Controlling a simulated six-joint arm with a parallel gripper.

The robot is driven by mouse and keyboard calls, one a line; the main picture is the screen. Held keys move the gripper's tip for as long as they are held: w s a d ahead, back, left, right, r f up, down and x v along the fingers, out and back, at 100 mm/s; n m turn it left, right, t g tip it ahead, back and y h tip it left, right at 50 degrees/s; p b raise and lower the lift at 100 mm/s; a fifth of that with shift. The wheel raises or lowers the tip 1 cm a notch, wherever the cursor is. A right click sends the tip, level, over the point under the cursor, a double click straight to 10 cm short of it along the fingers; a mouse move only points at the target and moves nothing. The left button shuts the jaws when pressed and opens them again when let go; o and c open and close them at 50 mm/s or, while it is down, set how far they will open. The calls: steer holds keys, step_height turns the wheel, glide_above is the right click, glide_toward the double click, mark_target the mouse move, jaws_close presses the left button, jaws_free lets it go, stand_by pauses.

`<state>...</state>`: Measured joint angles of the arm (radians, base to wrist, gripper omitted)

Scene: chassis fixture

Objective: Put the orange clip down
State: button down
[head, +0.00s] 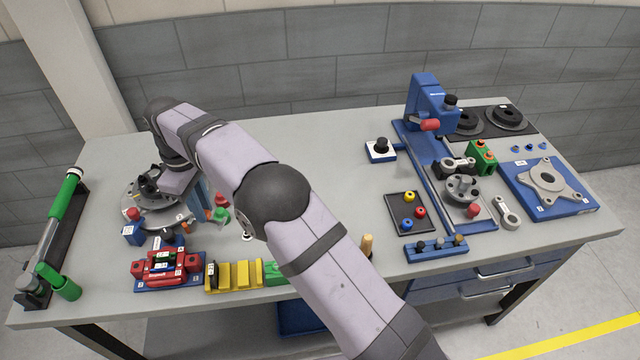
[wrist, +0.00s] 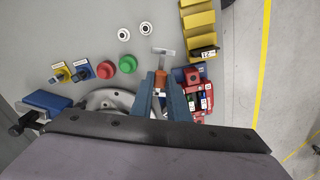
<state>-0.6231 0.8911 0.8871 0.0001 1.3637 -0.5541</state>
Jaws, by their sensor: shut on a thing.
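My gripper (wrist: 161,92) is shut on the orange clip (wrist: 160,79), whose orange part shows between the fingertips in the wrist view. A pale grey T-shaped piece (wrist: 163,52) shows just beyond the clip; I cannot tell whether it is part of it. In the head view my gripper's blue-grey fingers (head: 203,205) are over the left part of the table, by the round grey fixture. A small bit of orange (head: 208,213) shows at them, mostly hidden. I cannot tell how high the clip is above the table.
The round grey fixture (head: 138,212) lies left of the gripper. Red (wrist: 105,69) and green (wrist: 128,64) knobs stand beside it. A red fixture (head: 150,267) and a yellow stepped rack (head: 238,275) line the front edge. The blue stand (head: 425,105) is far right.

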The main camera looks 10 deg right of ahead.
steer(key=shift+f, duration=0.1)
steer(key=shift+f+p, duration=1.7)
steer(key=shift+f, duration=3.2)
steer(key=shift+f, duration=0.1)
steer(key=c, duration=1.7)
jaws_free()
step_height(320, 180, up, 12)
steer(key=b, duration=0.3)
steer(key=shift+b, duration=0.4)
